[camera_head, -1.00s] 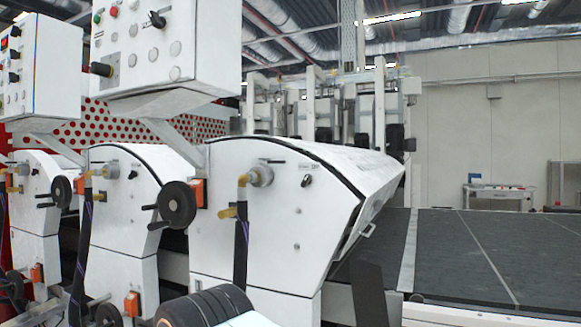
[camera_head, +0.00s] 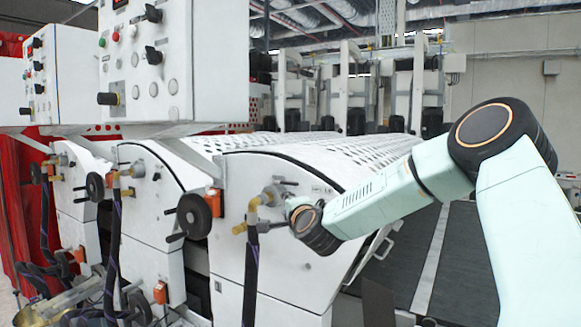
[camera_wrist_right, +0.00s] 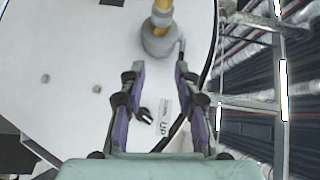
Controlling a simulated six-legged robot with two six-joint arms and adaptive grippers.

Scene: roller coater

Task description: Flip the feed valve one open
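The nearest valve (camera_head: 270,196) is a grey fitting with a yellow pipe elbow and a short dark handle, on the front white side panel. It also shows in the right wrist view (camera_wrist_right: 158,40), at the top beyond the fingers, with its dark handle to its right. A similar fitting (camera_head: 132,174) sits on the unit behind; I see no number on either. My right gripper (camera_wrist_right: 160,68) is open and empty, with its two purple-and-black fingers spread and pointing toward the nearest valve, apart from it. In the head view the right fingers are mostly hidden behind the wrist. My left gripper is not in view.
A black handwheel (camera_head: 194,216) and a dark hose (camera_head: 250,280) are left of and below the valve. A small black switch (camera_wrist_right: 142,113) and a label marked UP (camera_wrist_right: 163,118) lie between the fingers. A control box (camera_head: 170,70) overhangs at upper left.

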